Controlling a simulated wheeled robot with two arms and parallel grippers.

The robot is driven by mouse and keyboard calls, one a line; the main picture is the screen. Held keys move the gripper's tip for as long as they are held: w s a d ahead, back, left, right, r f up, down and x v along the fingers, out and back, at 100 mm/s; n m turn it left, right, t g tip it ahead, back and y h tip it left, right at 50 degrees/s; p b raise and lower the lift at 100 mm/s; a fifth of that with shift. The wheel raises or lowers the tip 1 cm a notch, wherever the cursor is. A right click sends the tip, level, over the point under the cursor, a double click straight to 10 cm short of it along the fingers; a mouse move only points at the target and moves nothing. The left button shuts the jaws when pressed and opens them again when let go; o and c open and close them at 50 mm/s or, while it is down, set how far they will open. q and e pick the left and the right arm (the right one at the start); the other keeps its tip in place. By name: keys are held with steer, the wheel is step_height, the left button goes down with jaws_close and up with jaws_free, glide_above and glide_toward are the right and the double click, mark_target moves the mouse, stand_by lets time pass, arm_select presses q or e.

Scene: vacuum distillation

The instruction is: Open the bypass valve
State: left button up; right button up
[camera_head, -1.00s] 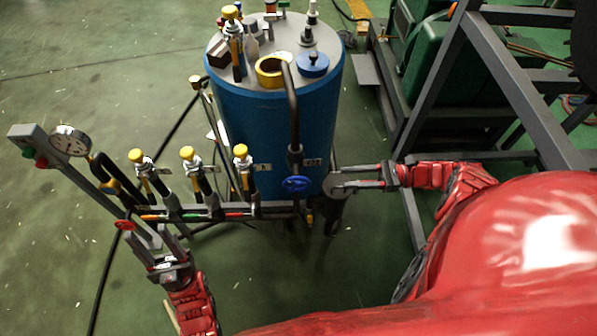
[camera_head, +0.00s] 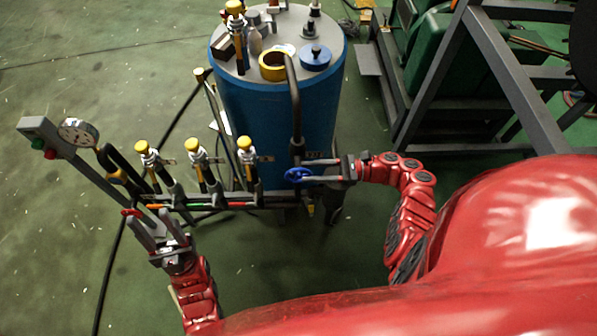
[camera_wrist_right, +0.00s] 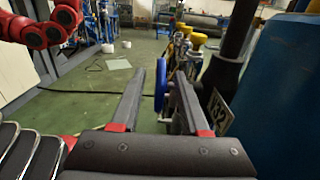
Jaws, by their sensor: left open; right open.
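A blue handwheel valve (camera_head: 298,174) sits at the foot of the dark vertical pipe in front of the blue tank. I cannot read a label marking it as the bypass valve. My right gripper (camera_head: 312,179) is open at its right side. In the right wrist view the blue wheel (camera_wrist_right: 161,85) stands edge-on between the tips of the two spread fingers (camera_wrist_right: 160,76); contact cannot be told. My left gripper (camera_head: 150,216) is open at the left end of the manifold, by a small red handle (camera_head: 131,212), with its fingers pointing up the picture.
Several yellow-capped valves (camera_head: 194,146) line the manifold between my grippers. A gauge (camera_head: 78,132) sits on a grey arm at the left. The blue tank (camera_head: 275,115) stands behind, and a grey frame (camera_head: 520,95) at the right. The floor in front is clear.

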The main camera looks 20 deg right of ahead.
mark_target(311, 172)
steer(key=shift+w+a, duration=0.2)
steer(key=shift+a, duration=0.25)
steer(key=shift+b+x, duration=0.6)
steer(key=shift+x, duration=0.45)
steer(key=shift+w+a, duration=0.1)
steer(key=shift+a, duration=0.2)
jaws_close()
steer(key=shift+r, duration=0.1)
